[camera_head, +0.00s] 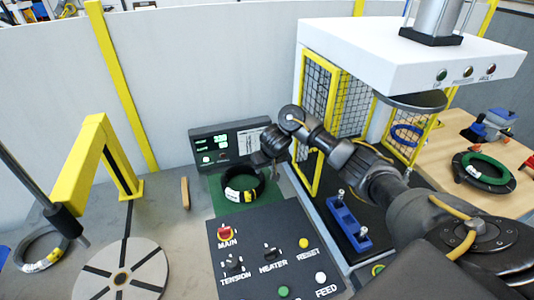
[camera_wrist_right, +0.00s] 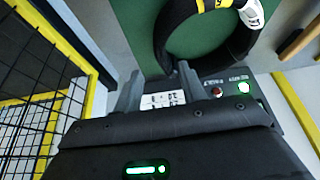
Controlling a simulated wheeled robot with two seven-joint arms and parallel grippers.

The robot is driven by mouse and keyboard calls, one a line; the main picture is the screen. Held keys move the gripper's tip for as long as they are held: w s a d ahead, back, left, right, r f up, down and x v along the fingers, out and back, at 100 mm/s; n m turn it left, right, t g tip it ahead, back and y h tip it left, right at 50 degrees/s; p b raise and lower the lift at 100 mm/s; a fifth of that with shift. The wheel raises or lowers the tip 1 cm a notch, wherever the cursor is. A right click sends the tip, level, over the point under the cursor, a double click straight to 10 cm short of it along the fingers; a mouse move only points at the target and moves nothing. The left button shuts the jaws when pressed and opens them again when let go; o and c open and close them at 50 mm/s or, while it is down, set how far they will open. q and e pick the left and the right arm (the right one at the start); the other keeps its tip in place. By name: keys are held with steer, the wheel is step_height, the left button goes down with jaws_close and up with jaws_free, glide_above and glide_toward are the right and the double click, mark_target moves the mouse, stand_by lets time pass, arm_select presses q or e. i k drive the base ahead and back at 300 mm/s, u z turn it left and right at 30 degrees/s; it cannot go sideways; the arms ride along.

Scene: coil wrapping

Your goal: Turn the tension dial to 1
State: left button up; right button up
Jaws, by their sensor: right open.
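The tension dial (camera_head: 233,265) is a small dark knob above the word TENSION on the dark control panel (camera_head: 262,238). The dial's setting is too small to read. My right gripper (camera_head: 265,160) is behind the panel, close to the display box and above the black coil. In the right wrist view my right gripper (camera_wrist_right: 158,88) is open, with nothing between its fingers. The tension dial is outside that view. My left gripper is not in view.
A black coil (camera_head: 239,196) lies on a green mat (camera_head: 216,190) in front of the display box (camera_head: 208,149). The press (camera_head: 400,55) and its yellow mesh guard (camera_head: 315,90) stand right. A grey turntable (camera_head: 145,262) lies left. The space just above the panel is clear.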

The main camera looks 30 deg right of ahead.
mark_target(233, 266)
steer(key=k, duration=2)
